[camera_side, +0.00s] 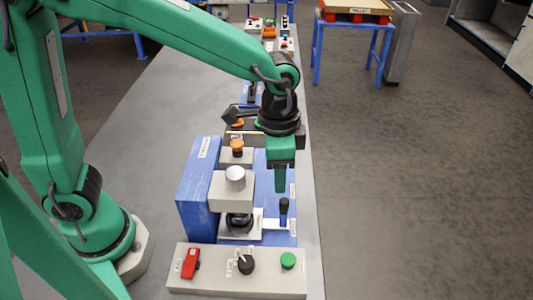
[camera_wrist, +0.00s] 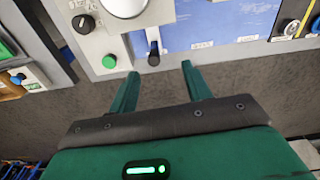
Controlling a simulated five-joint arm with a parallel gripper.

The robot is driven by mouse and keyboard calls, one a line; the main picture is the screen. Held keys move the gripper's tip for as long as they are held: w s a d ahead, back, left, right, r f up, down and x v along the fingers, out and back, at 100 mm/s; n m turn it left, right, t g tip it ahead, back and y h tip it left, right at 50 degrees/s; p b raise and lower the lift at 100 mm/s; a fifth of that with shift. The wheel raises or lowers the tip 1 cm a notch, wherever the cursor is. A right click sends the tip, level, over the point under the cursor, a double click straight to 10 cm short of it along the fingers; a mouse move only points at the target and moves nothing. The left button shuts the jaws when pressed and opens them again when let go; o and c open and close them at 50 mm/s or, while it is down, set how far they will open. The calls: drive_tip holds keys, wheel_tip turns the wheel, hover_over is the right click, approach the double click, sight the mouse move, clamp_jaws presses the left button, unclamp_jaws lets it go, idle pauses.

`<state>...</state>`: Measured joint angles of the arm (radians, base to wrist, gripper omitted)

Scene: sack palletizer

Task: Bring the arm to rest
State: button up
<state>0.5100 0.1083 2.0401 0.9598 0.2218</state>
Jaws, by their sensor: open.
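My green arm reaches from the left over the grey table in the side view. Its wrist is bent down, and my gripper (camera_side: 280,188) hangs above the right part of a blue machine (camera_side: 198,195), above and behind a black-handled lever (camera_side: 284,208). In the side view the fingers overlap, so the gap between them is hidden. In the wrist view my gripper (camera_wrist: 160,70) shows two green fingers spread apart with nothing between them. The lever (camera_wrist: 153,50) shows just beyond the fingertips there, apart from them.
A control box (camera_side: 215,280) with a red switch, black knob and green button (camera_side: 288,260) stands in front of the machine. Other small devices line the table behind. The table's right edge is close to my gripper. A blue stand (camera_side: 318,50) is far right; floor between is clear.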

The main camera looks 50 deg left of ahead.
drive_tip(key=s+a+r+n+t, duration=0.2)
drive_tip(key=s+a+r+n, duration=0.2)
drive_tip(key=a, duration=0.5)
drive_tip(key=s+a+r+n+t, duration=0.3)
drive_tip(key=s+a, duration=0.3)
drive_tip(key=a, duration=0.3)
drive_tip(key=shift+r+n, duration=0.7)
drive_tip(key=shift+r, duration=0.1)
